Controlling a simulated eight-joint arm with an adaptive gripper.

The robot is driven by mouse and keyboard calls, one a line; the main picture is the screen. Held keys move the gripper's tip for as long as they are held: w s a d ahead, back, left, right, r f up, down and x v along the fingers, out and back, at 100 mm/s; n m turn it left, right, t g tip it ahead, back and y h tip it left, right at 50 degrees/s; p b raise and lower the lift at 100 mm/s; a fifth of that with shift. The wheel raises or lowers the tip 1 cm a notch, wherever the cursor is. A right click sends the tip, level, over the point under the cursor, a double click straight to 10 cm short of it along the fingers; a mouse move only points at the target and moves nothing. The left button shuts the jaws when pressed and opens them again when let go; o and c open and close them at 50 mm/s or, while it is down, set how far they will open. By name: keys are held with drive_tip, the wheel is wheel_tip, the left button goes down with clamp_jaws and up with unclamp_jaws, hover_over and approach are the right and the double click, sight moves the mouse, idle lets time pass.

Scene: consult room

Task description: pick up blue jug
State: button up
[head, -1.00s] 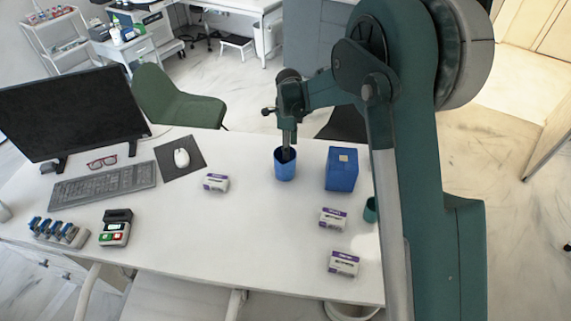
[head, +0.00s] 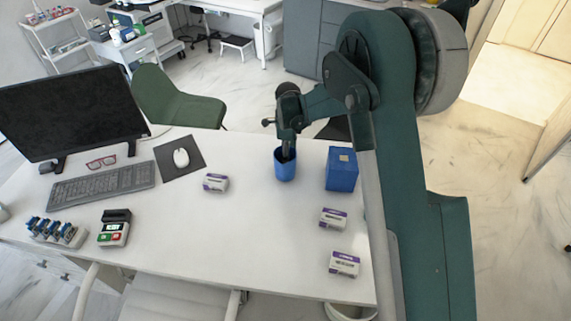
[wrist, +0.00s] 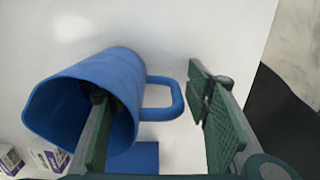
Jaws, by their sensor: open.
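The blue jug (head: 285,170) stands upright on the white desk, left of a blue box. My gripper (head: 288,152) points down at the jug's mouth from above. In the wrist view the jug (wrist: 88,85) shows its open mouth and its loop handle. My gripper (wrist: 150,95) is open there. One finger is inside the jug's mouth and the other is outside, beyond the handle, so the jug's wall and handle lie between them. I cannot tell whether the inner finger touches the wall.
The blue box (head: 341,174) stands close to the jug's right. Small white-and-purple boxes lie at the left (head: 215,182) and front right (head: 333,219), (head: 344,264). The monitor (head: 70,112), keyboard (head: 102,185) and card terminal (head: 115,228) are further left. The desk's front middle is clear.

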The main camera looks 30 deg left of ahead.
idle(0.5)
drive_tip(key=c, duration=1.3)
drive_tip(key=shift+r, duration=0.3)
drive_tip(key=shift+r+p, duration=0.65)
drive_tip(key=shift+r, duration=4)
